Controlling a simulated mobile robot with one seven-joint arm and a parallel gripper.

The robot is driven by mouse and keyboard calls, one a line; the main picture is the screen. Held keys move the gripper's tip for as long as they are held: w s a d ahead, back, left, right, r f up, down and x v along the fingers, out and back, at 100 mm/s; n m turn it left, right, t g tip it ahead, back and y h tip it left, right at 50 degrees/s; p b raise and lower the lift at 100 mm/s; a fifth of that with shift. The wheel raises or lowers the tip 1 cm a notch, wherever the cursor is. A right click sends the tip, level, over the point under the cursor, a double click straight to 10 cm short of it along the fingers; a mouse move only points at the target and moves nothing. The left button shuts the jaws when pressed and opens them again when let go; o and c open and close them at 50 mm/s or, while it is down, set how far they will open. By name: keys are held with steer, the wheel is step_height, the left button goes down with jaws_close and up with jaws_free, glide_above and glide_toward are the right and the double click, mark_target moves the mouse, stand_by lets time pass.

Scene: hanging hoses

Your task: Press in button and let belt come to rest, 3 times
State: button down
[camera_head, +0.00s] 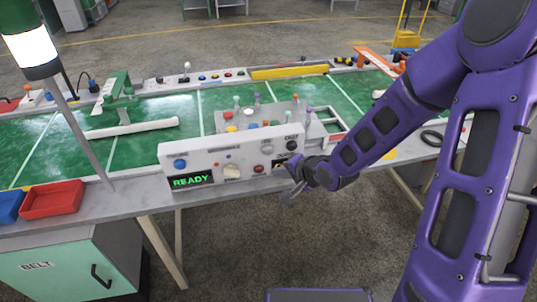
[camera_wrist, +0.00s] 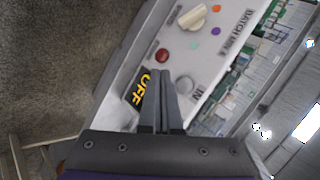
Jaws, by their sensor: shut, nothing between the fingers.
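A white control panel (camera_head: 215,157) stands on the front edge of the table. It carries a blue button (camera_head: 180,163), a cream knob (camera_head: 231,171), a red button (camera_head: 258,169), a grey button (camera_head: 267,149) and a black button (camera_head: 292,145). The green surface (camera_head: 160,146) with white cross lines runs behind it; I cannot tell whether it moves. In the wrist view the grey button (camera_wrist: 183,86) lies by the word IN, and the red button (camera_wrist: 162,55) is farther up. My gripper (camera_head: 291,190) is shut and empty in front of the panel's right end. Its fingertips (camera_wrist: 163,73) overlap the panel; contact is unclear.
The panel's left display (camera_head: 192,180) reads READY in green; its right display (camera_wrist: 140,90) reads OFF in yellow. Blue and red trays (camera_head: 52,199) sit at the left, by a lamp post (camera_head: 70,110). A cabinet labelled BELT (camera_head: 65,275) is below.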

mark_target(268, 151)
steer(key=shift+w+a, duration=0.25)
steer(key=shift+w, duration=0.55)
steer(key=shift+w+a, duration=0.25)
steer(key=shift+w, duration=0.6)
steer(key=shift+w+a, duration=0.25)
steer(key=shift+w, duration=0.55)
steer(key=shift+w, duration=0.1)
steer(key=shift+w+a+p, duration=0.1)
steer(key=shift+w+p, duration=0.2)
steer(key=shift+p, duration=0.05)
steer(key=shift+w+a, duration=0.15)
steer(key=shift+w, duration=0.35)
stand_by(0.8)
steer(key=shift+s+d+p, duration=0.3)
steer(key=shift+s+p, duration=0.05)
steer(key=shift+s, duration=0.6)
